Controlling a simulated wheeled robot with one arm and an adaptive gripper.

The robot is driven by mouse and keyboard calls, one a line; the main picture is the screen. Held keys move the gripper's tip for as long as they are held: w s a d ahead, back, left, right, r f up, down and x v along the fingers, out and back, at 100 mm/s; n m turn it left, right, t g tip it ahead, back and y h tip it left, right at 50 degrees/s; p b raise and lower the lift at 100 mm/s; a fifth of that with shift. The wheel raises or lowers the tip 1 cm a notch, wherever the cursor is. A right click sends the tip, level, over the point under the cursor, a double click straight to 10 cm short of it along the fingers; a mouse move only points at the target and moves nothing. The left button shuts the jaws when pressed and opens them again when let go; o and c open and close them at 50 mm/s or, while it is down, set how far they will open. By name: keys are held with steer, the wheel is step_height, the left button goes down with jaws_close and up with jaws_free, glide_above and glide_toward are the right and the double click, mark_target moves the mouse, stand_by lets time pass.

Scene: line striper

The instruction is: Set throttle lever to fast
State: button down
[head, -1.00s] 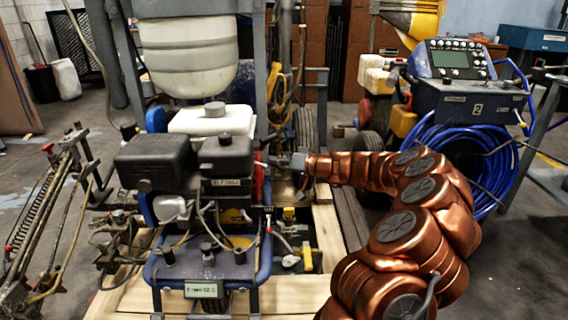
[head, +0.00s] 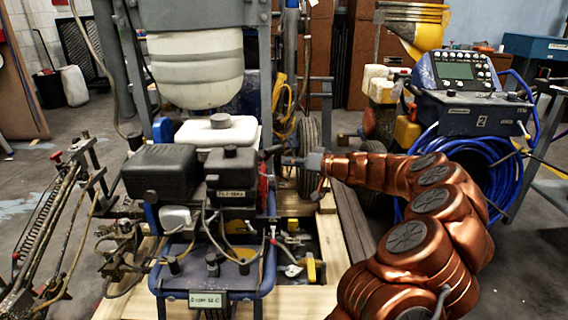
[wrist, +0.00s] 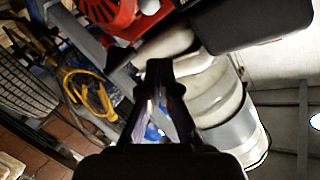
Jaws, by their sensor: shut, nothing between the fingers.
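The line striper's engine (head: 160,172) has black housings and stands left of centre in the head view, above a blue tubular frame (head: 212,283). My gripper (head: 268,152) is just right of the engine's right-hand black housing (head: 232,170), at about its top height. Its dark fingers point left and are closed together, with nothing held. In the wrist view my gripper (wrist: 160,66) is shut in front of pale rounded tanks, with a red engine part (wrist: 108,15) and a black housing (wrist: 245,18) beyond. I cannot single out the throttle lever for certain; contact cannot be told.
A white hopper tank (head: 196,68) hangs above the engine. Hoses and cables loop around the engine's front. A blue control unit (head: 468,105) with a coiled blue hose (head: 450,155) stands at right. A spring linkage (head: 60,215) stands at left. Wooden boards (head: 328,245) lie below.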

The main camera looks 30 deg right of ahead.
steer(key=s+a+p+v, duration=0.1)
steer(key=p+v, duration=0.1)
steer(key=v, duration=0.6)
steer(key=shift+a, duration=0.3)
steer(key=shift+s, duration=0.1)
